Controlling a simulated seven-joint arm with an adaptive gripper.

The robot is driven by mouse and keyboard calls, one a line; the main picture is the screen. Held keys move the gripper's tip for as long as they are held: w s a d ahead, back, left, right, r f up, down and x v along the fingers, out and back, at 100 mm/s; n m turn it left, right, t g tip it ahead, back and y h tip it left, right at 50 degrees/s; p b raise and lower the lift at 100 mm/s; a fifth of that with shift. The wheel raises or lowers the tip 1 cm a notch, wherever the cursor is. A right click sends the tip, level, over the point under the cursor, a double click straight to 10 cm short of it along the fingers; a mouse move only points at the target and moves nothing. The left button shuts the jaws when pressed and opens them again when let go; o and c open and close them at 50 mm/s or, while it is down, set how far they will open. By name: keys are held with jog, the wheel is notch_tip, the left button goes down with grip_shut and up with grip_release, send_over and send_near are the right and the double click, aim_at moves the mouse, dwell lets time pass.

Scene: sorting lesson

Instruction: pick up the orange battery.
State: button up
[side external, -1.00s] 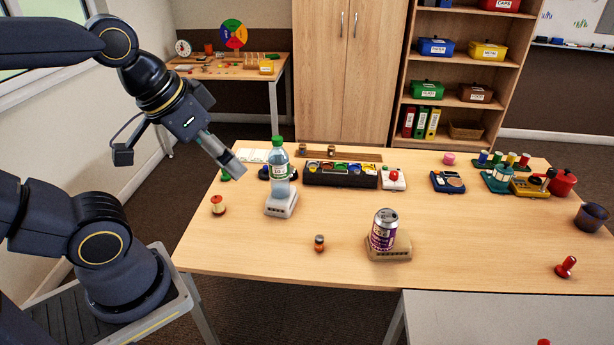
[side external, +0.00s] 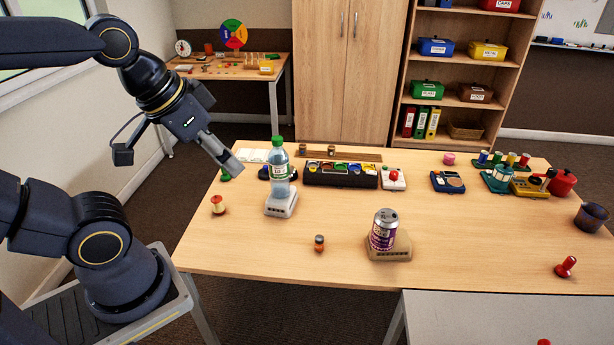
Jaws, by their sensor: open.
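A small upright cylinder (side external: 319,244), orange-brown with a dark band and greyish top, stands on the front middle of the table; it looks like the orange battery. My gripper (side external: 238,166) hangs above the table's left back part, up and to the left of the battery and well apart from it. It is open, with nothing seen between its fingers.
A water bottle (side external: 280,170) on a white block (side external: 281,203) stands between my gripper and the battery in the picture. A can (side external: 383,230) on a tan block (side external: 402,247) is right of the battery. The table front (side external: 260,255) is clear.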

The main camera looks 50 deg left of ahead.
jog(key=w+r+t, duration=0.1)
jog(key=w+r, duration=0.1)
jog(key=m+g, duration=0.1)
jog(key=g, duration=0.4)
send_over(319, 238)
jog(key=s, duration=0.1)
jog(key=f, duration=3.5)
jog(key=shift+d+f, duration=0.25)
jog(key=shift+f, duration=0.05)
jog(key=shift+w+a+f, duration=0.1)
jog(key=shift+w+f, duration=0.1)
jog(key=shift+f, duration=0.8)
jog(key=shift+w+a+f, duration=0.1)
jog(key=shift+w+f, duration=0.1)
jog(key=shift+f, duration=0.75)
jog(key=shift+w+a+f, duration=0.1)
jog(key=shift+w+f, duration=0.1)
jog(key=shift+f, duration=0.8)
grip_shut()
